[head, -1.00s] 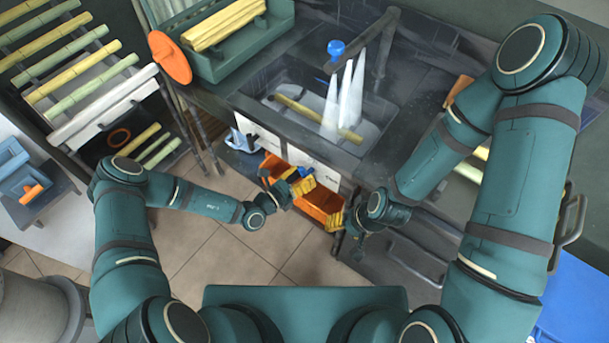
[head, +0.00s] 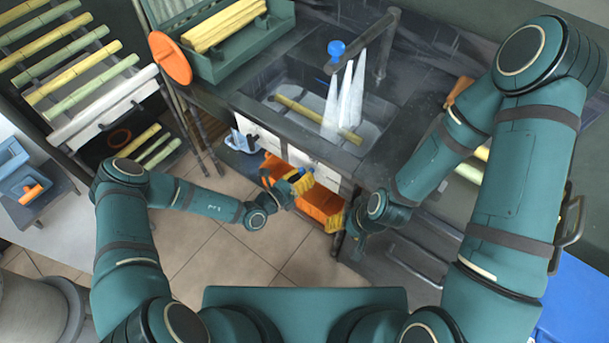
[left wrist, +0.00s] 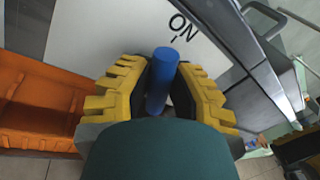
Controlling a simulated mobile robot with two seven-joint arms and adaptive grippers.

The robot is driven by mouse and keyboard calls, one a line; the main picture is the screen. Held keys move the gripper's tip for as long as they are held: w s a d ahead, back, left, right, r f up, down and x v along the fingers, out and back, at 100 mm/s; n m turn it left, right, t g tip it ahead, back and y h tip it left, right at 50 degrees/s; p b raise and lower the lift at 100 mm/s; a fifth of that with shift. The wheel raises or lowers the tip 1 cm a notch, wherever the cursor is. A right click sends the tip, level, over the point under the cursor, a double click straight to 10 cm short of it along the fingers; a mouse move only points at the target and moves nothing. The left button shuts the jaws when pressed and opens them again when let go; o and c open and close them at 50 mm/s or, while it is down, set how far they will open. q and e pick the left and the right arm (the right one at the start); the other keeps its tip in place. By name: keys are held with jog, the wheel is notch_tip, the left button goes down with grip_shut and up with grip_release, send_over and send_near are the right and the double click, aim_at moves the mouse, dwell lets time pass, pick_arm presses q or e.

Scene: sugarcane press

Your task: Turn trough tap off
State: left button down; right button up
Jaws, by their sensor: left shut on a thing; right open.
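A blue handle (left wrist: 163,75) sticks out from a white panel (left wrist: 105,32) marked "ON" in the left wrist view. My left gripper (left wrist: 159,88) has its yellow fingers on both sides of the handle and is shut on it. In the head view my left gripper (head: 303,181) is at the front of the trough cabinet. The dark tap (head: 388,42) stands over the trough (head: 262,88), with white water streams (head: 346,98) falling from it. My right gripper (head: 336,217) is open and empty, lower and to the right.
An orange bin (head: 319,205) sits under the panel, close to both grippers; it also shows in the left wrist view (left wrist: 35,100). A cane piece (head: 318,118) lies in the trough. A green tray of canes (head: 225,50) stands at the back left.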

pick_arm(q)
jog(key=n, duration=0.3)
jog(key=n+t+b, duration=0.1)
jog(key=n, duration=0.2)
jog(key=shift+w+a+f, duration=0.1)
jog(key=shift+f, duration=0.05)
jog(key=n+t, duration=0.1)
jog(key=n, duration=0.2)
jog(key=n+t+b, duration=0.1)
jog(key=n, duration=0.3)
jog(key=shift+f, duration=0.1)
jog(key=shift+b, duration=0.3)
jog(key=c, duration=0.9)
grip_release()
jog(key=shift+o, duration=0.2)
jog(key=v, duration=1.2)
